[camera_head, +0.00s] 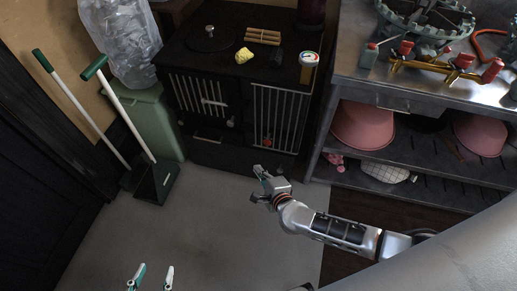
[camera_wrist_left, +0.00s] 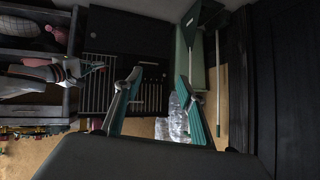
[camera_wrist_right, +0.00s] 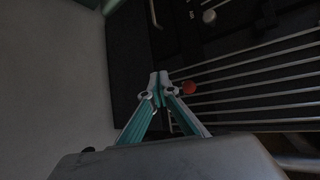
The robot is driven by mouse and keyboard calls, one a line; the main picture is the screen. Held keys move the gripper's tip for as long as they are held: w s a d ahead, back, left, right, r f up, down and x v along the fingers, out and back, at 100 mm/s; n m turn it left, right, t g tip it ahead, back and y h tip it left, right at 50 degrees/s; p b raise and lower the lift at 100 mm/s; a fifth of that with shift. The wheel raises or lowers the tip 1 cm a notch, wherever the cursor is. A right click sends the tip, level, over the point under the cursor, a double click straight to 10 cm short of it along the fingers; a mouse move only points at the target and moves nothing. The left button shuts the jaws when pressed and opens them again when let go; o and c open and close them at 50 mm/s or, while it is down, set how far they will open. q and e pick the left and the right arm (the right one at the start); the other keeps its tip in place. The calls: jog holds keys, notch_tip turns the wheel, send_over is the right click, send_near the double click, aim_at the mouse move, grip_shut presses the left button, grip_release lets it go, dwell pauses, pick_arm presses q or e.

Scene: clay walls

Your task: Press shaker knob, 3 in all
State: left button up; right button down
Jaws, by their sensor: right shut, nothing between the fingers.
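The shaker knob, a small red ball (camera_head: 267,142), sits low on the front of the black stove (camera_head: 218,152), by the vertical bars. In the right wrist view the red knob (camera_wrist_right: 189,88) shows just right of my fingertips. My right gripper (camera_head: 257,183) is shut and empty in front of the stove, below the knob in the head view. Its fingertips meet in the right wrist view (camera_wrist_right: 159,76); I cannot tell the exact gap to the knob. My left gripper (camera_head: 153,272) is open and empty over the floor, and its spread fingers show in the left wrist view (camera_wrist_left: 158,82).
A metal shelf unit (camera_head: 350,90) with pink bowls (camera_head: 362,126) stands right of the stove. A green bin (camera_head: 155,118) with a plastic bag and a long-handled dustpan (camera_head: 152,183) stand at the left. The grey floor between is clear.

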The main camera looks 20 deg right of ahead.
aim_at(269, 137)
pick_arm(q)
jog(key=shift+s, duration=0.25)
pick_arm(e)
jog(key=shift+f, duration=0.35)
jog(key=shift+d, duration=0.1)
pick_arm(q)
jog(key=shift+w+d+r+b, duration=0.35)
jog(key=shift+w+d+b, duration=0.05)
jog(key=shift+d+b, duration=0.3)
pick_arm(e)
jog(key=w+d, duration=0.4)
jog(key=w, duration=0.3)
jog(key=shift+w+d, duration=0.2)
jog(key=shift+d, duration=0.2)
pick_arm(q)
jog(key=shift+s+f, duration=0.15)
